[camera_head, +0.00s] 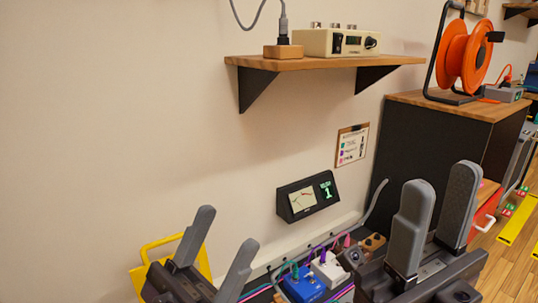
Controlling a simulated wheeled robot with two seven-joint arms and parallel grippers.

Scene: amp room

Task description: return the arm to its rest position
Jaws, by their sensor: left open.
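My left gripper (228,228) is at the lower left of the head view, its two grey fingers pointing up and standing apart. It is open with nothing between the fingers. My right gripper (441,180) is at the lower right, fingers also pointing up and apart, with nothing between them. The lower parts of both arms are cut off by the bottom edge of the picture.
A wall shelf (330,63) bears a beige box (337,42). Between the grippers are a dark meter (308,197), a blue pedal (304,287) and a white pedal (329,269) with cables. A yellow frame (158,245) is behind my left gripper. A dark cabinet (425,140) stands right.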

